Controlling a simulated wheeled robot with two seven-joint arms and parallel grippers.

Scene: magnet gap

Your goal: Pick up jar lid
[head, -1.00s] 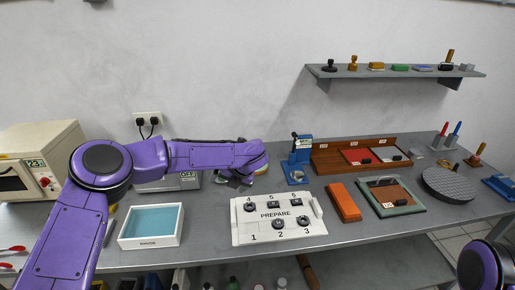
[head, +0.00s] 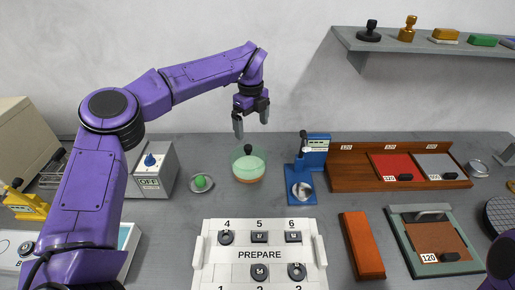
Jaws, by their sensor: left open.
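A round, see-through greenish glass jar (head: 240,172) stands on the bench. A black knob (head: 248,149) shows at its top and looks like part of a clear jar lid; the lid's edge is hard to make out. My left gripper (head: 251,128) hangs above and slightly behind the jar in the picture, fingers pointing down. My right gripper is out of view; only a purple part of my right arm shows at the lower right.
A grey box with a blue knob (head: 152,180) and a small dish with a green ball (head: 190,188) are left of the jar. A blue stand (head: 318,150) is right of it. A white numbered tray (head: 210,256) lies in front. Bench between is clear.

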